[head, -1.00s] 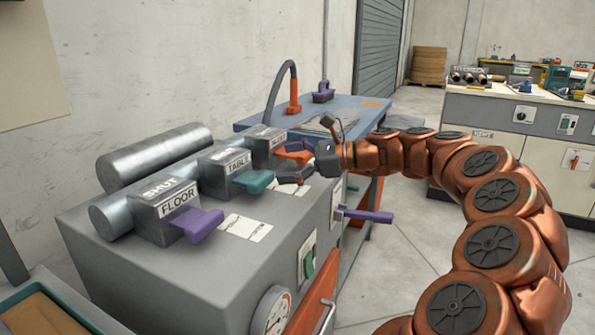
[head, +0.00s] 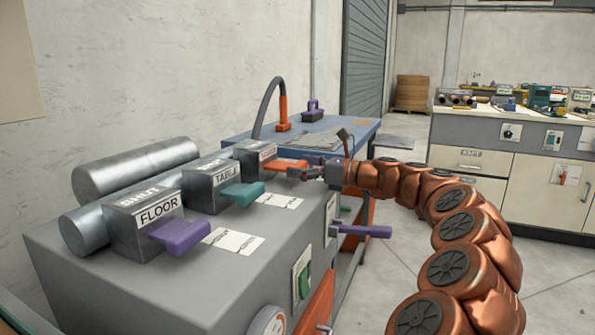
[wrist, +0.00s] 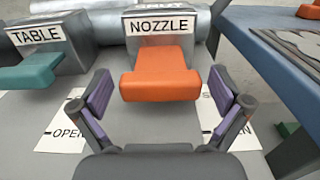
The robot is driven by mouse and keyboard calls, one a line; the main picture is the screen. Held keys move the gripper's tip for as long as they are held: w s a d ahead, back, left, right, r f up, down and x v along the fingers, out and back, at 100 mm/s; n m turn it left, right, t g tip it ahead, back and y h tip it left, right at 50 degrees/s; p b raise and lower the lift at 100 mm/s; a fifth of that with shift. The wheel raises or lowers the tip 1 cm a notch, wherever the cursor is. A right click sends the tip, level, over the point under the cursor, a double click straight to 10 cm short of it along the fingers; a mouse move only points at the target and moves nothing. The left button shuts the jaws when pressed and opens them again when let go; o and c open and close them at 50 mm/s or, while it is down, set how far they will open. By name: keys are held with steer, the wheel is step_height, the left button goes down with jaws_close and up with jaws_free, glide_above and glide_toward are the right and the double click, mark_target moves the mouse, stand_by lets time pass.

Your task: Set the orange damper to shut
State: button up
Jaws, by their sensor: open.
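The orange damper (head: 283,165) is the far one of three on top of the grey cabinet. In the wrist view its flat orange handle (wrist: 160,76) sticks out from a grey box labelled NOZZLE (wrist: 160,26). The handle points straight toward my gripper, between a card reading OPEN (wrist: 66,128) on the left and a partly hidden card (wrist: 240,136) on the right. My gripper (wrist: 161,92) is open, one purple-padded finger on each side of the handle's front end, with gaps showing. In the head view my gripper (head: 308,170) is at the handle's end.
The teal TABLE damper (head: 242,194) is beside the orange one, and the purple FLOOR damper (head: 180,236) is nearer. A purple lever (head: 362,231) sticks out from the cabinet's side. A blue table (head: 350,132) stands behind. Open floor lies right of the cabinet.

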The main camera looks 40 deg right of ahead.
mark_target(287, 165)
steer(key=shift+w+a, duration=0.1)
steer(key=shift+w, duration=0.15)
steer(key=c, duration=1.5)
steer(key=w+p, duration=0.1)
steer(key=p, duration=0.2)
steer(key=shift+a+r, duration=0.25)
steer(key=shift+r, duration=0.1)
steer(key=shift+c, duration=0.2)
steer(key=w+p, duration=0.1)
steer(key=p, duration=0.1)
steer(key=shift+a+p, duration=0.25)
steer(key=shift+p, duration=0.15)
steer(key=shift+w+a+f+p, duration=0.15)
steer(key=shift+a+p, duration=0.05)
steer(key=shift+p, duration=0.5)
steer(key=shift+a, duration=0.1)
steer(key=o, duration=1.5)
steer(key=shift+w+f, duration=0.1)
steer(key=shift+w, duration=0.05)
steer(key=shift+o, duration=0.2)
